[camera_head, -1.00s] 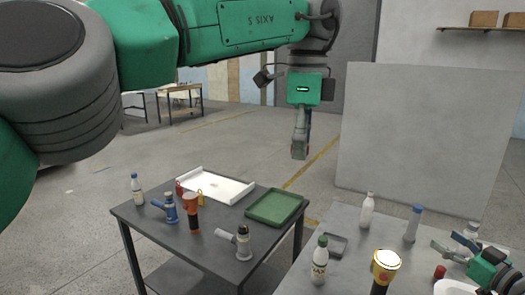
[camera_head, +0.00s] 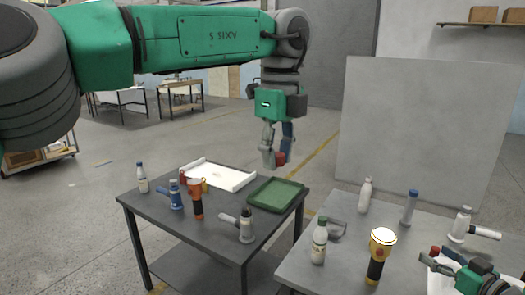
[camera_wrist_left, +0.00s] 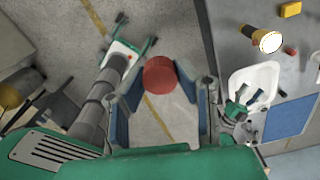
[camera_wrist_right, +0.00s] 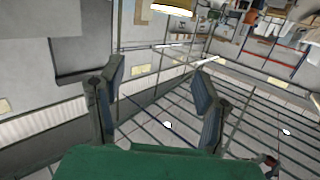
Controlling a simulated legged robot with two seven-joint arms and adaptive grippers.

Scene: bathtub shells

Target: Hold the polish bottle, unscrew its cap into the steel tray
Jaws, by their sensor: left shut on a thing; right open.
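My left gripper (camera_head: 275,154) hangs in the air beyond the green tray and is shut on a red cylindrical piece (camera_head: 280,159). The left wrist view shows this red piece (camera_wrist_left: 160,75) between the fingers. I cannot tell if it is a cap; no bottle shows under it. A white bottle with a green cap (camera_head: 319,243) and a plain white bottle (camera_head: 365,196) stand upright on the right table; I cannot tell which is the polish bottle. My right gripper (camera_wrist_right: 155,90) is open and empty.
A yellow-black flashlight (camera_head: 380,255), a blue-topped tube (camera_head: 409,208), a grey fitting (camera_head: 462,225) and another red piece (camera_head: 435,251) are on the right table. The left table holds a green tray (camera_head: 276,195), a white tray (camera_head: 222,175) and several tools.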

